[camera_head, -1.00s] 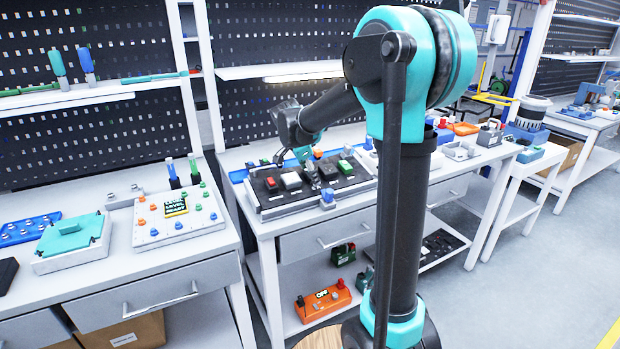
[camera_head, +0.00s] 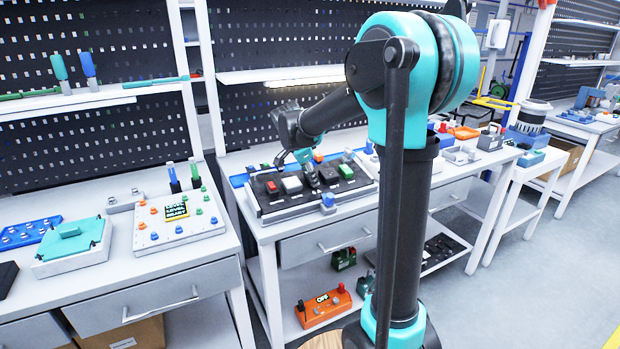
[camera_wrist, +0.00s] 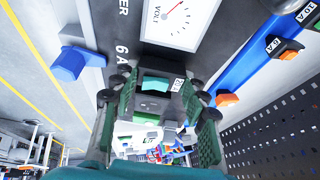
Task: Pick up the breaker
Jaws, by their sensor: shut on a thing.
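The breaker (camera_wrist: 155,103), a dark block with a small printed label and a teal part, is between my gripper's two green fingers in the wrist view. My gripper (camera_wrist: 160,92) is shut on it. In the head view my gripper (camera_head: 308,168) points down over the middle of a black panel (camera_head: 288,203) on the middle bench. The breaker is small there and partly hidden by the fingers. I cannot tell whether it is clear of the panel. A voltmeter dial (camera_wrist: 176,18) and printed lettering show on the panel in the wrist view.
A perforated wall (camera_head: 290,110) stands behind. My arm hides part of the bench.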

